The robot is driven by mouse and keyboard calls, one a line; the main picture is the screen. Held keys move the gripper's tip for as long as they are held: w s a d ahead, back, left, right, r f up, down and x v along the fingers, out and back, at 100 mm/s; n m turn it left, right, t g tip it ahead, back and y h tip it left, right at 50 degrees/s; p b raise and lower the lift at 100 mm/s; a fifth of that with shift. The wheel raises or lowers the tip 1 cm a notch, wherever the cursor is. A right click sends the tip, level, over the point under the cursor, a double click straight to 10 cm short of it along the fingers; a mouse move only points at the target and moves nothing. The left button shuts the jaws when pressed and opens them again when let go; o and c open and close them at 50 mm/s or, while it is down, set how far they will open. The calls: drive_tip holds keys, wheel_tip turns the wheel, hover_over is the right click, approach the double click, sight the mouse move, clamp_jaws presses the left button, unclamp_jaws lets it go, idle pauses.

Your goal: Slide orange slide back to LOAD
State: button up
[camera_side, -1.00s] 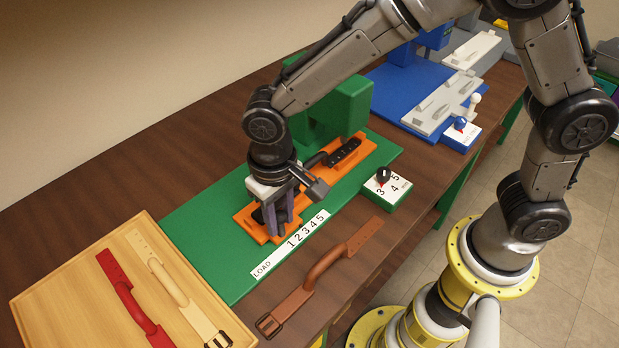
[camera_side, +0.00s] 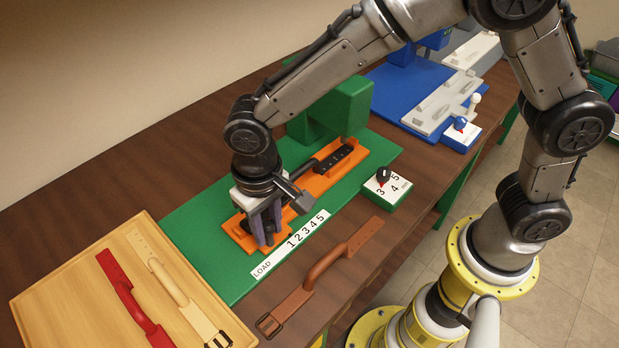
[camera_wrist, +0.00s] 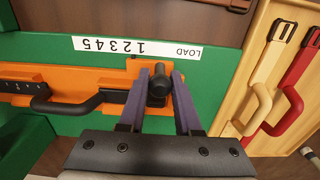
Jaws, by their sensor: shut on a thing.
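The orange slide (camera_side: 318,184) lies on the green base plate (camera_side: 215,207), along the white strip marked LOAD and 1 to 5 (camera_side: 290,243). A black strap with a raised loop lies on the slide; in the wrist view the loop (camera_wrist: 65,104) is left of my gripper. My gripper (camera_side: 266,243) is at the slide's LOAD-side end. In the wrist view my gripper (camera_wrist: 158,78) has its two fingers shut on the slide's black knob (camera_wrist: 158,88). That end of the slide is near the LOAD word.
A green block (camera_side: 345,105) stands over the slide's far end. A dial box (camera_side: 387,188) is at the plate's right. A brown strap (camera_side: 320,272) lies in front. A wooden tray (camera_side: 60,290) holds a red strap (camera_side: 132,300) and a cream strap (camera_side: 182,300). A blue station (camera_side: 400,85) stands behind.

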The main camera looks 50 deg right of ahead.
drive_tip(key=shift+a, duration=4.45)
drive_tip(key=shift+o, duration=0.7)
drive_tip(key=shift+a, duration=0.15)
drive_tip(key=o, duration=0.7)
drive_tip(key=shift+o, duration=0.2)
wheel_tip(320, 180, up, 6)
drive_tip(key=shift+d, duration=0.2)
